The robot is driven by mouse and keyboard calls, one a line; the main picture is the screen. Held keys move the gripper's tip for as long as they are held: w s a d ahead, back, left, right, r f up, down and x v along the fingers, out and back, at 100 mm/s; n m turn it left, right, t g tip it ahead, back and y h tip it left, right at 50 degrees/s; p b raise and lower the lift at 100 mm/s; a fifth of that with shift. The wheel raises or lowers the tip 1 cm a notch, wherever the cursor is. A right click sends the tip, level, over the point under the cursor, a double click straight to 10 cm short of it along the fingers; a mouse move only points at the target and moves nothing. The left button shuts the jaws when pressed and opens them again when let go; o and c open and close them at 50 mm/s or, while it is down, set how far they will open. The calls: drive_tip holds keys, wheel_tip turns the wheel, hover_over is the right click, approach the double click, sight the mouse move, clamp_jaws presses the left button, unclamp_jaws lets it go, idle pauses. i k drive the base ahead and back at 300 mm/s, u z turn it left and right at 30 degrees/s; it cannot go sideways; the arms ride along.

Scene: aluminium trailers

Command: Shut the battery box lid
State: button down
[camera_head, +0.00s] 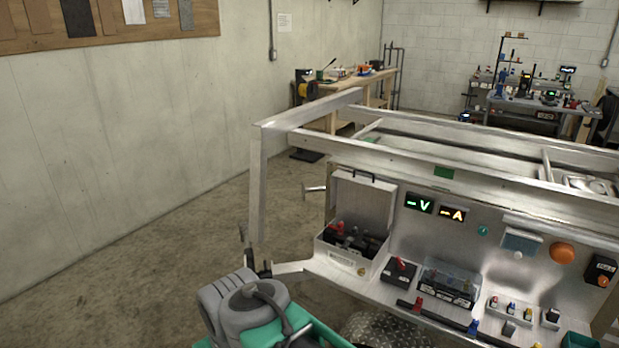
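The battery box (349,254) is a light grey box at the left end of the aluminium trailer's shelf. Its lid (362,205) stands open, raised upright at the back, with a dark handle on its top edge. Dark battery parts with red caps show inside the box. My grey and teal arm rises at the bottom, left of the box. Small dark parts, which seem to be my gripper (257,264), show just beyond it, left of the box and apart from the lid. The arm hides much of them, so I cannot tell their opening.
The trailer's frame post (257,190) stands left of the box, and a rail (410,156) runs above and behind the lid. A clear-covered battery unit (449,283) and a small black block (399,271) sit right of the box. Open floor lies to the left.

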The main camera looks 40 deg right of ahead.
sight(375, 199)
drive_tip(key=u, duration=0.15)
drive_tip(key=i, duration=0.75)
drive_tip(key=z, duration=0.6)
drive_tip(key=i, duration=1.15)
drive_tip(key=z, duration=0.75)
